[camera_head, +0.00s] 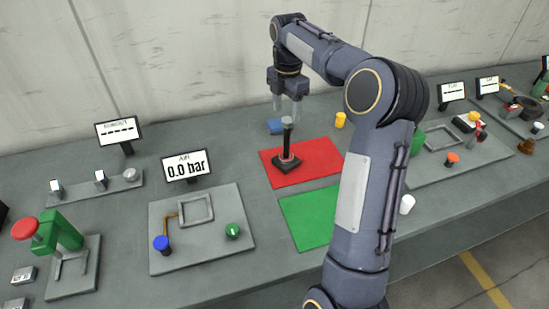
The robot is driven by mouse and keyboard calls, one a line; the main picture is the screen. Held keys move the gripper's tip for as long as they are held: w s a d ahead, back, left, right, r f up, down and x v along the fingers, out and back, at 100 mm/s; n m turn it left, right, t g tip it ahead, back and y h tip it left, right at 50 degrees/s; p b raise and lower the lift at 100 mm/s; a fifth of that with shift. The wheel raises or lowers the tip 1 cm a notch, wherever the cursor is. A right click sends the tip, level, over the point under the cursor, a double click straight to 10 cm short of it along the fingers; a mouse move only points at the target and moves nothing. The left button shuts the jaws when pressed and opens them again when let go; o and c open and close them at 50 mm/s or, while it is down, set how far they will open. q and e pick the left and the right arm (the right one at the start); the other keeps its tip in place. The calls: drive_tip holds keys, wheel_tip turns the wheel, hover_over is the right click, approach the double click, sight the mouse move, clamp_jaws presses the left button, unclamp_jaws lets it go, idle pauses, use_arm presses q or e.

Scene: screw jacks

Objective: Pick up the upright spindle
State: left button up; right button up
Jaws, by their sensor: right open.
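The upright spindle (287,137) stands on a dark square base (286,164) on the red mat (316,151). Its top is a pale grey cap. My right gripper (287,108) points down with its two fingers apart, just above or behind the spindle's top in the picture. It looks empty, and I cannot tell whether it touches the cap. My left gripper is not in view.
A blue block (275,126) and a yellow cylinder (340,120) stand behind the red mat. A green mat (308,217) lies in front. A panel with a blue knob (161,243) is at left. A white cylinder (407,204) is right of my arm.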

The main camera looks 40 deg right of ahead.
sight(288, 119)
drive_tip(key=f, duration=0.6)
drive_tip(key=shift+s+d+f+p, duration=0.15)
drive_tip(key=shift+d+f+p, duration=0.05)
drive_tip(key=shift+p, duration=0.2)
drive_tip(key=shift+c, duration=0.4)
clamp_jaws()
idle(0.5)
drive_tip(key=shift+r, duration=0.1)
